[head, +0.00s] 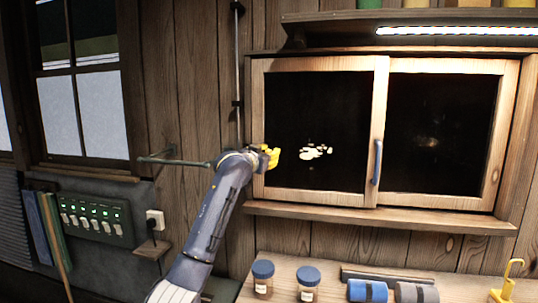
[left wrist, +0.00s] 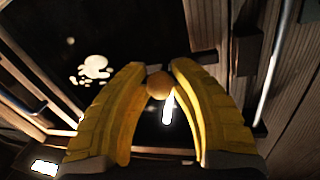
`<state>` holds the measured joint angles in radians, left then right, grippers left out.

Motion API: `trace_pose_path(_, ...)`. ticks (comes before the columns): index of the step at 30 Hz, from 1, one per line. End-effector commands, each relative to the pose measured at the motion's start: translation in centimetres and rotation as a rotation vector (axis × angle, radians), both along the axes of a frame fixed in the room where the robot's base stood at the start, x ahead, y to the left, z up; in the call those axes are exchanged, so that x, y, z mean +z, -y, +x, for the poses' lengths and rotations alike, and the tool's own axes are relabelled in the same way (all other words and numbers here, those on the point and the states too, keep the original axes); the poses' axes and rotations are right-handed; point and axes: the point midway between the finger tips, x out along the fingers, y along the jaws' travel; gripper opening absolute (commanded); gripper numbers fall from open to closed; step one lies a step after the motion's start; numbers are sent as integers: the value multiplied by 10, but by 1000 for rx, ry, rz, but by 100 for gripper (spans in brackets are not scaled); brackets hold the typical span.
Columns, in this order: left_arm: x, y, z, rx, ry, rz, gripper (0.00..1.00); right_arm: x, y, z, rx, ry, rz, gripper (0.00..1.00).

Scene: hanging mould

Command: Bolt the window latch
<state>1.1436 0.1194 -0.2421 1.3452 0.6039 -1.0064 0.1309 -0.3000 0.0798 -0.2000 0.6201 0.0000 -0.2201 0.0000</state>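The wooden window (head: 383,110) has two dark panes, a blue handle (head: 377,162) on its middle upright and pale patches (head: 316,152) in the left pane. My left gripper (head: 268,156) is at the window's left edge. In the left wrist view its yellow fingers (left wrist: 159,75) stand on both sides of a small round tan knob (left wrist: 159,86) and appear to touch it. A bright narrow strip (left wrist: 168,107) shows just below the knob. The knob is hidden by the fingers in the head view, and I cannot tell how it joins the latch. My right gripper is not in view.
A vertical metal rod (head: 238,60) and a horizontal bar (head: 175,161) are on the wall near my left arm. A sill (head: 380,218) runs below the window.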

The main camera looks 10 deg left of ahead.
Motion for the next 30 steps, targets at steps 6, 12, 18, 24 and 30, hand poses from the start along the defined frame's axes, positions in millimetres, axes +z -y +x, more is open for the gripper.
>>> trace_pose_path(6, 0, 0, 0, 0, 0, 0, 0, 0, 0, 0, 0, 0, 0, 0)
trace_pose_path(12, 0, 0, 0, 0, 0, 0, 0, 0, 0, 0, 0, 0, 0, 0)
trace_pose_path(18, 0, -5, 0, 1, 0, 0, 0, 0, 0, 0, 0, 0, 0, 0)
trace_pose_path(24, 0, -32, 2, 3, 0, 1, 0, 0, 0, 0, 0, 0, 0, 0)
trace_pose_path(30, 0, -41, 2, 2, 0, 0, 0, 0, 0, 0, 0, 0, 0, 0)
